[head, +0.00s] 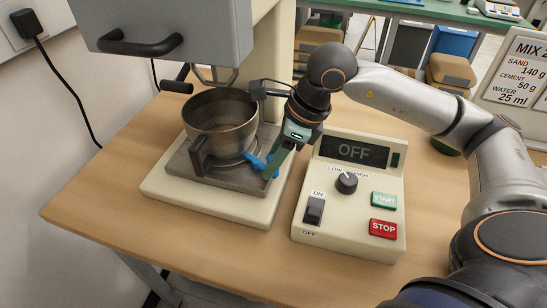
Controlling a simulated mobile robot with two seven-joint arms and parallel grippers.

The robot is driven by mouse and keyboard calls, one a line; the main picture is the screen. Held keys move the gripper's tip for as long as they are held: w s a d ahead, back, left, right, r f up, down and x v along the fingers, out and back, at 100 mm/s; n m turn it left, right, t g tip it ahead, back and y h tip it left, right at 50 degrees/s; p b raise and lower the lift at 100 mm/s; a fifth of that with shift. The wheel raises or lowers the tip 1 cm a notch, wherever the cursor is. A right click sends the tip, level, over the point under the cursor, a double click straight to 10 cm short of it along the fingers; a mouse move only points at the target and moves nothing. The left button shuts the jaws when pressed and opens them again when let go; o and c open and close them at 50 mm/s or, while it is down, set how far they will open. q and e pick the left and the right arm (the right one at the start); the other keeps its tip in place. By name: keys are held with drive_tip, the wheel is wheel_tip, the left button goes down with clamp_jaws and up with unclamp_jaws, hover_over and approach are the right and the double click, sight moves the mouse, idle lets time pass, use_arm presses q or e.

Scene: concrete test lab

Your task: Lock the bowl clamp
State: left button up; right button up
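The metal mixing bowl (219,122) sits upright on the grey plate (208,174) of the mixer's cream base (222,204). A dark bracket-like handle (201,156) is on the bowl's front side. A blue lever (256,161), apparently the bowl clamp, shows at the bowl's lower right edge. My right gripper (273,168) reaches down from the right, with its fingertips at the blue lever. The fingers are seen nearly edge-on and overlap the lever, so their gap and any grip are unclear. My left gripper is out of view.
The grey mixer head (176,36) with a dark handle hangs above the bowl. A control box (346,224) reading OFF stands close to the right, with a knob, a switch and START and STOP buttons. Bare wooden table (110,190) lies to the left.

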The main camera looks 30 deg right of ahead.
drive_tip(key=shift+o, duration=1)
drive_tip(key=v, duration=1.2)
drive_tip(key=shift+r+p, duration=0.2)
drive_tip(key=shift+p, duration=0.25)
drive_tip(key=shift+s, duration=0.15)
